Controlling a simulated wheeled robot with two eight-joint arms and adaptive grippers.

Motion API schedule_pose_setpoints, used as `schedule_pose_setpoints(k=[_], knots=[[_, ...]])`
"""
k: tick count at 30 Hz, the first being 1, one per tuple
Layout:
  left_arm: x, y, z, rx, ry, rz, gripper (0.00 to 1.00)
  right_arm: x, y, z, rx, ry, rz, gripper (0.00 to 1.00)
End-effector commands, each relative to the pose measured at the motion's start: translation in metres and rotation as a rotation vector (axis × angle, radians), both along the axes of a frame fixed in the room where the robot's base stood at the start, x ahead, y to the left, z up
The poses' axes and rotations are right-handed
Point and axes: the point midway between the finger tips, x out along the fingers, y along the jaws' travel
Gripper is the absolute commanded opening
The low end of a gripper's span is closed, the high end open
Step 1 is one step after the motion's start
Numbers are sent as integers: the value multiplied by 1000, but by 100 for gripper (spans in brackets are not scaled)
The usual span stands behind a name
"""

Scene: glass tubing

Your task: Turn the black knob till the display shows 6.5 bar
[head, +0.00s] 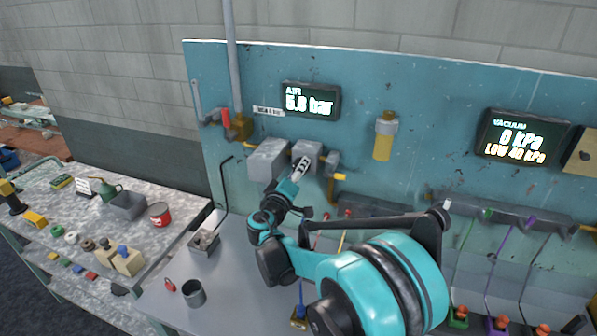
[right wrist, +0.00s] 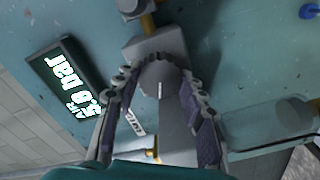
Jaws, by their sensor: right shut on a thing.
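My right gripper (head: 302,168) reaches up to the grey regulator blocks below the display. In the right wrist view, the fingers of my right gripper (right wrist: 158,88) are shut around the round knob (right wrist: 158,72), which looks dark grey with a white mark. The knob is hidden behind the gripper in the head view. My left gripper is not in view.
A grey box (head: 267,160) stands left of the gripper, and a yellow-brown fitting (head: 332,188) is to its right. A VACUUM display (head: 522,138) is on the right of the panel. My right arm passes over the grey bench, with a cup (head: 193,293) at its left.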

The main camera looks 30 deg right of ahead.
Motion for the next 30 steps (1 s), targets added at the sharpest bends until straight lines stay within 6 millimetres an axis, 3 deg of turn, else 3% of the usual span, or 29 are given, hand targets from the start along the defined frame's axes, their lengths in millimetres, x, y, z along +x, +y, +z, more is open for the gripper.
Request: schedule_pose_setpoints(k=[12, 27, 28, 30], knots=[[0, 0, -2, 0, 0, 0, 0, -1, 0, -1, 111, -128, 0, 11], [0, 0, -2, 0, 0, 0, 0, -1, 0, -1, 124, -142, -1, 11], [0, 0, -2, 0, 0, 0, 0, -1, 0, -1, 124, -142, -1, 43], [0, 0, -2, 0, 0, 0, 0, -1, 0, -1, 124, -142, -1, 61]])
